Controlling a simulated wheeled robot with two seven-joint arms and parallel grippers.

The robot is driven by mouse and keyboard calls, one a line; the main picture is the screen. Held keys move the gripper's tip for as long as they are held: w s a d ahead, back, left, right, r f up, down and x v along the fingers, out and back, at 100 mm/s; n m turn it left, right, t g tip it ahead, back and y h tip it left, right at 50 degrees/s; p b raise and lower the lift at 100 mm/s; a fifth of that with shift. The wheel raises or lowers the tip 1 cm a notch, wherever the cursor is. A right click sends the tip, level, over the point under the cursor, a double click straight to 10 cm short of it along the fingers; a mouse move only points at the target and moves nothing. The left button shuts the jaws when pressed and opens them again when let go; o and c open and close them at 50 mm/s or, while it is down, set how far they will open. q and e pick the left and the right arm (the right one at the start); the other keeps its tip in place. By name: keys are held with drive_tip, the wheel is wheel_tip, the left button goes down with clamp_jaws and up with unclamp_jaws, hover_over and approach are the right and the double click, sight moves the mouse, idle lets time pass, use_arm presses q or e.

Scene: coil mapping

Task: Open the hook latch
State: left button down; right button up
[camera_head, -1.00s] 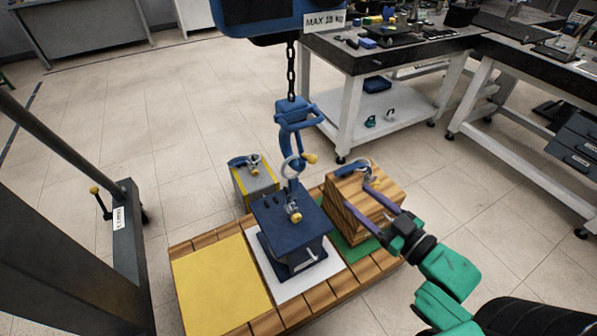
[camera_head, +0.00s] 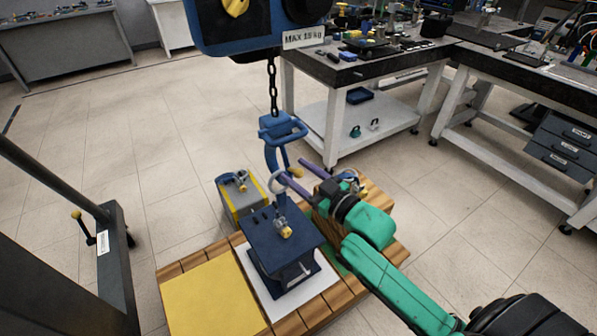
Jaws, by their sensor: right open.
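The blue hook (camera_head: 272,155) hangs on a chain below the hoist (camera_head: 258,28). A pale ring (camera_head: 291,181) shows at its lower end, above the dark blue block (camera_head: 280,246). A yellow knob (camera_head: 296,172) sits beside the hook. My right gripper (camera_head: 290,170) reaches in from the right with its two purple fingers spread apart. The fingertips are close to the hook and the knob; I cannot tell whether they touch. My right arm hides much of the wooden block (camera_head: 325,200). My left gripper is not in view.
The dark block stands on a white square (camera_head: 318,285) of a wooden pallet, beside a yellow square (camera_head: 212,303). A grey and yellow block (camera_head: 236,205) stands behind. A dark post (camera_head: 117,245) rises at left; workbenches (camera_head: 380,70) stand at back right.

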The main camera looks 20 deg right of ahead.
clamp_jaws()
idle(1.5)
